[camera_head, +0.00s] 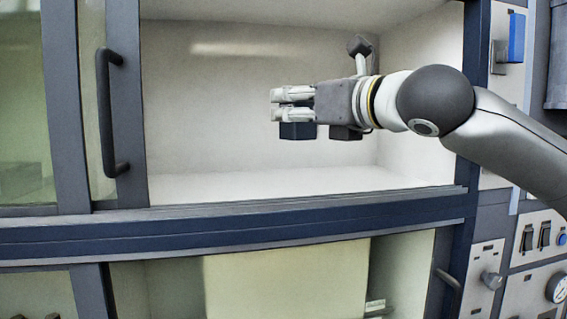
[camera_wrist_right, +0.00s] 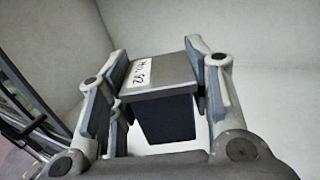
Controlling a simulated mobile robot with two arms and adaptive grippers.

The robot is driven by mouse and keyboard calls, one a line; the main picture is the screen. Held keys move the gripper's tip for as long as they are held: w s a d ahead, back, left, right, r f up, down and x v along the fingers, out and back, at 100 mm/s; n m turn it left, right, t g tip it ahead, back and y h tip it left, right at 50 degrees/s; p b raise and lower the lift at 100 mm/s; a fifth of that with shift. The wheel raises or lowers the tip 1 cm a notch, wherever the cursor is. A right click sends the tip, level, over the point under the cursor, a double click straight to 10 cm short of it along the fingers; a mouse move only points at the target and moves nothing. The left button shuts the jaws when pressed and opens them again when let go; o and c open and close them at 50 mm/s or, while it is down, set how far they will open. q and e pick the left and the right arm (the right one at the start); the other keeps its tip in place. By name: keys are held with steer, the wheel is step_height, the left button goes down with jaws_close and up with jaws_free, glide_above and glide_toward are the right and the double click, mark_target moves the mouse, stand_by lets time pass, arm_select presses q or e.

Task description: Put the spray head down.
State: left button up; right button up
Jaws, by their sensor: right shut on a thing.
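My right gripper (camera_head: 278,104) reaches in from the right, in front of the open upper bay of the cabinet, with its fingers pointing left. It is shut on a dark block-shaped piece, which I take to be the spray head (camera_head: 298,131); its lower part hangs below the fingers. In the right wrist view the spray head (camera_wrist_right: 160,115) sits between both fingers (camera_wrist_right: 155,85) and carries a white label with dark writing. The gripper holds it above the level of the pale bay floor (camera_head: 270,186). My left gripper is not in view.
A sliding door with a dark vertical handle (camera_head: 107,112) covers the left side. A blue-grey sill (camera_head: 240,232) runs below the bay. A control panel with switches (camera_head: 535,237) is at the right. The bay floor in view is bare.

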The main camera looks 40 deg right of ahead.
steer(key=w+d+f, duration=0.1)
steer(key=w+f, duration=0.1)
steer(key=w+d+f+p, duration=0.1)
steer(key=w+d+f, duration=0.1)
steer(key=w, duration=0.1)
steer(key=w+d+f, duration=0.2)
steer(key=f, duration=0.1)
steer(key=shift+w, duration=0.15)
steer(key=shift+w+d+f, duration=0.1)
steer(key=shift+w+f, duration=0.15)
steer(key=shift+f, duration=1.65)
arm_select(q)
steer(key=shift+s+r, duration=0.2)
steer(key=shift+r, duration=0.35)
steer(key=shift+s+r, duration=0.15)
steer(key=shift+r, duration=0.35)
